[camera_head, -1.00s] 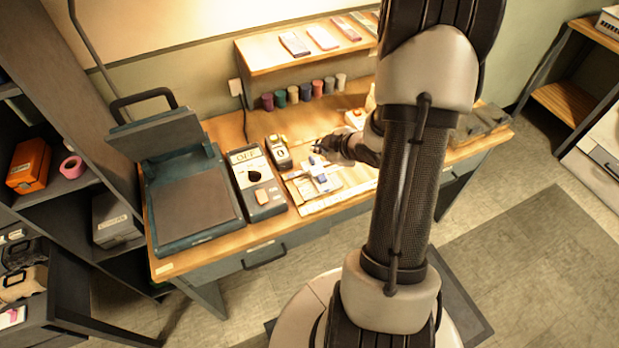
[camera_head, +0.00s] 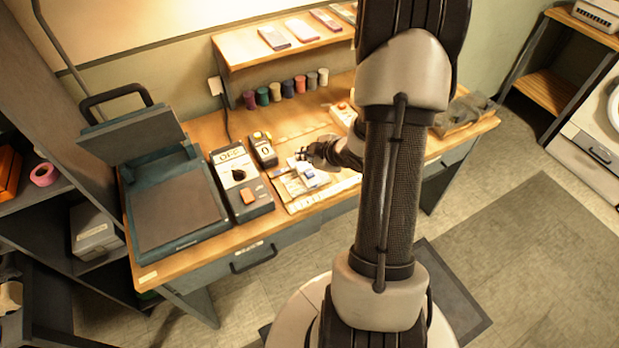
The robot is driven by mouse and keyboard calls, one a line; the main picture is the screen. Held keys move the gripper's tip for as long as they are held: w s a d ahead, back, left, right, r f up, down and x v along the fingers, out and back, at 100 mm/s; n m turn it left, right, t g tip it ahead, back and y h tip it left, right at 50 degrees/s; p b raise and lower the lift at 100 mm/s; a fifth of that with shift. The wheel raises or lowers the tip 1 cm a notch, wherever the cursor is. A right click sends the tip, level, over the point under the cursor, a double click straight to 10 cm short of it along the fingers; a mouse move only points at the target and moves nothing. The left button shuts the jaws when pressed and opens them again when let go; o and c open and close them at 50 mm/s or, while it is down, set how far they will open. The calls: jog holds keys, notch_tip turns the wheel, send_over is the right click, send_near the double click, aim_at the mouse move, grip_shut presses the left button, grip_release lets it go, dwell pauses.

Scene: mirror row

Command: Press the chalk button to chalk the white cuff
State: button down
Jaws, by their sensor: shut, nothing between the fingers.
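My gripper (camera_head: 302,157) is shut and empty. It is above the marked board (camera_head: 291,187) on the workbench, just right of a small dark box with a "0" display (camera_head: 263,148) and a yellow top part. A white piece (camera_head: 320,181), which may be the white cuff, lies on the board below my gripper with a blue part on it. My gripper and wrist hide part of this area. I cannot tell which part is the chalk button. A white box with a red spot (camera_head: 343,113) stands behind my wrist, partly hidden by my arm.
A teal press (camera_head: 180,212) with a raised lid stands at the left of the workbench. Beside it is a control box marked OFF (camera_head: 240,183). Several thread spools (camera_head: 287,89) line the back below a shelf (camera_head: 268,53). My arm hides the bench's right-middle part.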

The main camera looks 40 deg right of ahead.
aim_at(308, 175)
jog(key=shift+f+b, duration=1.35)
jog(key=shift+f, duration=0.65)
jog(key=shift+f+b, duration=0.4)
jog(key=shift+f, duration=0.05)
jog(key=shift+f+b, duration=0.45)
jog(key=shift+f, duration=0.05)
dwell(0.3)
dwell(0.3)
jog(key=shift+r+p, duration=0.85)
jog(key=shift+r, duration=0.1)
jog(key=shift+r, duration=0.1)
jog(key=shift+r+p, duration=2.2)
jog(key=shift+r, duration=0.2)
